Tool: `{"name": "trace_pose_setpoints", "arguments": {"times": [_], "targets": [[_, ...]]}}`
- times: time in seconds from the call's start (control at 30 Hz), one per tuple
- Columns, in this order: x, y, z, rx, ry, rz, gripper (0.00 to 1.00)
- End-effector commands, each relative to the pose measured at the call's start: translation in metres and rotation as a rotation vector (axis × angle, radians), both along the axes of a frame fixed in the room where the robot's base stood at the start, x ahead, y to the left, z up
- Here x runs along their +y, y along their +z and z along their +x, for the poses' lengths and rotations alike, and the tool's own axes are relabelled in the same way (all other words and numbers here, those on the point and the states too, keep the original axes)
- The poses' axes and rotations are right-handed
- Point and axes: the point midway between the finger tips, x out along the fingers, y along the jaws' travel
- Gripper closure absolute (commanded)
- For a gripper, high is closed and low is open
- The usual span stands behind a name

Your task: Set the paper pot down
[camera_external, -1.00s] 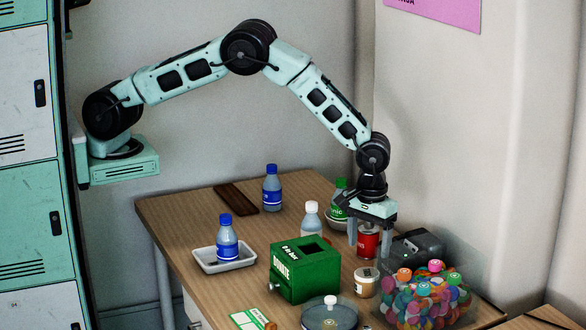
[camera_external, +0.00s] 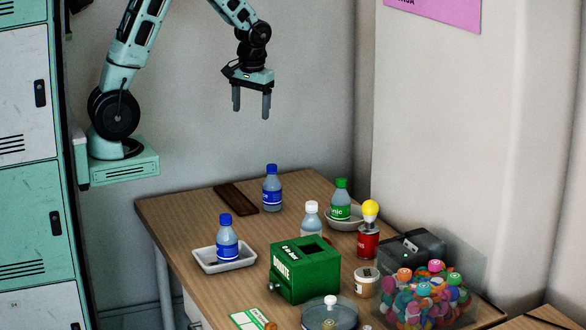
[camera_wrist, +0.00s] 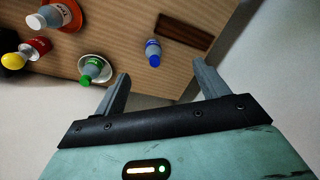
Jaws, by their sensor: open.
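A small cream paper pot (camera_external: 366,284) stands upright on the table in the external view, right of the green donation box and in front of the red can. I cannot make it out in the wrist view. My gripper (camera_external: 252,108) is open and empty. It hangs high above the table's back edge, well up and left of the pot. In the wrist view its two fingers (camera_wrist: 160,88) are spread apart with nothing between them.
The green donation box (camera_external: 304,271) stands mid-table. A red can (camera_external: 368,243) carries a yellow bulb (camera_external: 370,210). A green-capped bottle (camera_external: 341,201), blue-capped bottles (camera_external: 272,190), a dark device (camera_external: 412,250) and a jar of coloured pieces (camera_external: 425,300) surround it. The table's back left is fairly clear.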

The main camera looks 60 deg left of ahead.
Motion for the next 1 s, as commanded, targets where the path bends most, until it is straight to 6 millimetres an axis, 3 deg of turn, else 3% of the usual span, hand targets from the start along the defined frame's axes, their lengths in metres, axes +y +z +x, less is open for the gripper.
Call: {"name": "trace_pose_setpoints", "arguments": {"times": [0.03,0.1,0.2,0.33,0.5,1.0], "targets": [[0.033,0.010,-0.041,0.000,0.037,-0.007,0.27],[0.060,0.017,-0.092,0.004,0.060,-0.014,0.27],[0.078,0.019,-0.155,0.006,0.081,-0.030,0.27],[0.081,0.018,-0.206,0.004,0.091,-0.047,0.27],[0.079,0.016,-0.228,0.002,0.092,-0.055,0.27],[0.079,0.016,-0.228,0.004,0.090,-0.055,0.27]]}}
